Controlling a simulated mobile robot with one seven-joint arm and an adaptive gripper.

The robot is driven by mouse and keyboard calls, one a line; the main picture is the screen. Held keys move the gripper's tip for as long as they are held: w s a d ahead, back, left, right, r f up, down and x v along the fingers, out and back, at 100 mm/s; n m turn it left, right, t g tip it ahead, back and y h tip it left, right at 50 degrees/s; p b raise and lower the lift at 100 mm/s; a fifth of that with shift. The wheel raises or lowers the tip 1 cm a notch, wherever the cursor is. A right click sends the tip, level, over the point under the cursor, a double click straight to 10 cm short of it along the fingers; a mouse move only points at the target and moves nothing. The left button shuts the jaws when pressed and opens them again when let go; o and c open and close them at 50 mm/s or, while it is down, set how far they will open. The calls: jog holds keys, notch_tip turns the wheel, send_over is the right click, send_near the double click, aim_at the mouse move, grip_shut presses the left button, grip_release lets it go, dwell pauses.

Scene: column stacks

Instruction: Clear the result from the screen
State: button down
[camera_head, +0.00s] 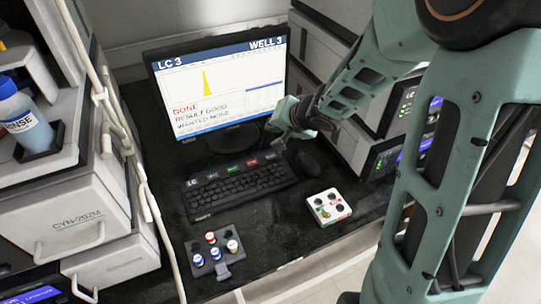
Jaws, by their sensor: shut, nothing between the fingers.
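The monitor screen (222,92) stands at the back of the bench. It reads LC 3, WELL 3, DONE, RESULT GOOD and WANTED NONE, with a yellow peak drawn on it. The black keyboard (243,192) lies in front of it. Its rear strip has an LC label, a green key (233,168), a red key (252,162) and a pale key (270,157); their lettering is too small to read. My gripper (281,143) is shut and empty, near the strip's right end beside the pale key. I cannot tell whether its tips touch anything.
A mouse (304,162) lies right of the keyboard. A white block with round wells (327,207) and a dark rack with several capped vials (214,250) stand in front. Instruments (385,150) stand at right, and a RINSE bottle (22,118) at left. Pale tubing hangs at left.

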jog(key=b, duration=0.9)
send_over(272, 158)
notch_tip(272, 158, down, 8)
jog(key=shift+w+r, duration=0.1)
jog(key=shift+f, duration=0.5)
dwell(0.6)
jog(key=shift+f, duration=0.4)
jog(key=shift+f+b, duration=0.45)
dwell(0.5)
jog(key=shift+r, duration=0.1)
jog(key=shift+r+p, duration=0.8)
jog(key=shift+p, duration=0.3)
